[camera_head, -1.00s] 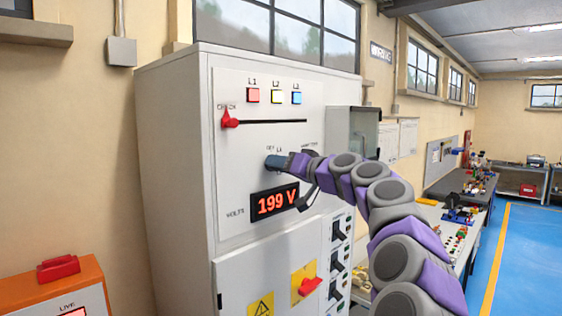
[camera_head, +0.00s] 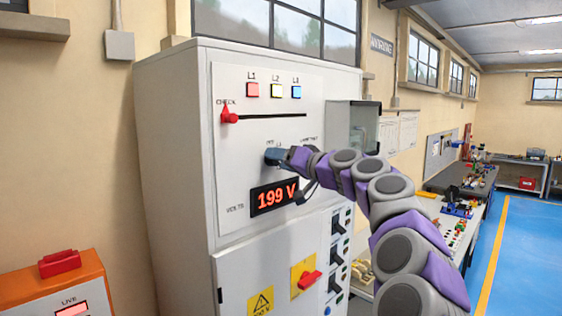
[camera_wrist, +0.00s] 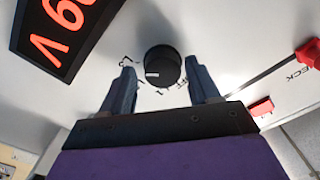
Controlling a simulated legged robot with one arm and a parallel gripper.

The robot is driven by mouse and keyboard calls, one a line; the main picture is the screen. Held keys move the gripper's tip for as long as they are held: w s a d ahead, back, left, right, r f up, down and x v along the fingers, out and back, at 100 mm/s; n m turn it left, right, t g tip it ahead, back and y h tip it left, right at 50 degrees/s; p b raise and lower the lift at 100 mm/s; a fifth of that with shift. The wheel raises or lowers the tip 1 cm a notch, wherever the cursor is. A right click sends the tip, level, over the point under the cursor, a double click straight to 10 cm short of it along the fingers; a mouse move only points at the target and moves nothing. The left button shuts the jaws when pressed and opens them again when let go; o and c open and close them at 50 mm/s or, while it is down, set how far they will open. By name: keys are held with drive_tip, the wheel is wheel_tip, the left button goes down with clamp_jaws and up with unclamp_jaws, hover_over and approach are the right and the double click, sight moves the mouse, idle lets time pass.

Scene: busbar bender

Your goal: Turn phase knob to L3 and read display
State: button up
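The phase knob (camera_wrist: 162,66) is a round black dial on the white panel, with a white mark at its lower left edge in the wrist view. Small labels surround it, including OFF; the others are hard to read, so I cannot tell its position exactly. My gripper (camera_wrist: 163,77) is open, its two dark fingers spread on either side of the knob with gaps visible. In the head view my gripper (camera_head: 275,157) is at the panel and hides the knob. The display (camera_head: 274,197) reads 199 V in red digits; part of it shows in the wrist view (camera_wrist: 68,30).
The white cabinet (camera_head: 172,160) carries L1, L2 and L3 lamps and a red slider knob (camera_head: 229,116) marked CHECK. Below are a red rotary switch (camera_head: 308,281) and several black switches. An orange box (camera_head: 60,286) stands at lower left, a workbench to the right.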

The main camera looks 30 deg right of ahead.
drive_tip(key=shift+o, duration=0.6)
drive_tip(key=shift+d, duration=0.1)
drive_tip(key=shift+s, duration=0.1)
drive_tip(key=shift+s, duration=0.15)
drive_tip(key=b+v, duration=0.2)
drive_tip(key=v, duration=1.5)
drive_tip(key=shift+d, duration=0.2)
